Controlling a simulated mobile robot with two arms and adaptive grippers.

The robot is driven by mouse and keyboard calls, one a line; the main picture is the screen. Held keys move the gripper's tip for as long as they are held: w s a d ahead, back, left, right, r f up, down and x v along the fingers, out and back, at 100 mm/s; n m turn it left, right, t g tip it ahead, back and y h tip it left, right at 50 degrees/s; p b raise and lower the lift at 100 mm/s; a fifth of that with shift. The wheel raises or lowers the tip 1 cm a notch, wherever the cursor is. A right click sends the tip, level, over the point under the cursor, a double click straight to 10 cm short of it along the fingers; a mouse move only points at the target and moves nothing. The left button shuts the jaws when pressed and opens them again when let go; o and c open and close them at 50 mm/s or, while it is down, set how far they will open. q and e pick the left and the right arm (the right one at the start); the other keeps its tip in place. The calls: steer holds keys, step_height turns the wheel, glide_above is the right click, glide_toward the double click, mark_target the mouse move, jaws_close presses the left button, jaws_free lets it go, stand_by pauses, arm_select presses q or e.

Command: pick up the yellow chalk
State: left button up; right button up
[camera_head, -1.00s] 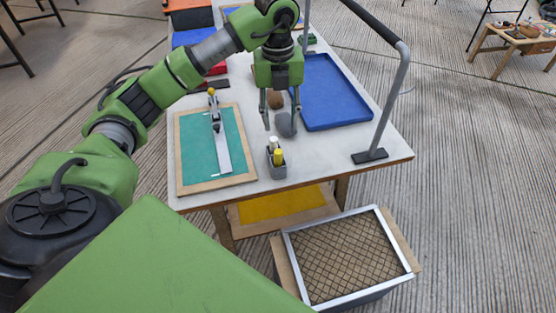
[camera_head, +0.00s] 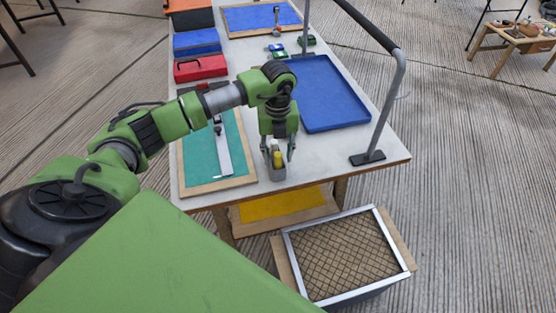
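The yellow chalk (camera_head: 278,158) stands upright in a small grey holder (camera_head: 277,174) near the front edge of the white table. A white piece stood beside it a second ago; now it is hard to make out behind my gripper. My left gripper (camera_head: 279,153) points down right over the holder. Its fingers are apart, one to the left of the yellow chalk and one to the right. I cannot tell whether either finger touches the chalk. My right gripper is out of view.
A green board with a wood frame (camera_head: 236,172) lies left of the holder. A blue tray (camera_head: 332,92) lies behind on the right, beside a grey rail with a black grip (camera_head: 392,95). A red toolbox (camera_head: 200,68) is further back. A grid-topped bin (camera_head: 345,255) stands below the table.

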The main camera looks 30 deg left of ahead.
arm_select(q)
steer(key=shift+f, duration=0.35)
steer(key=c, duration=1)
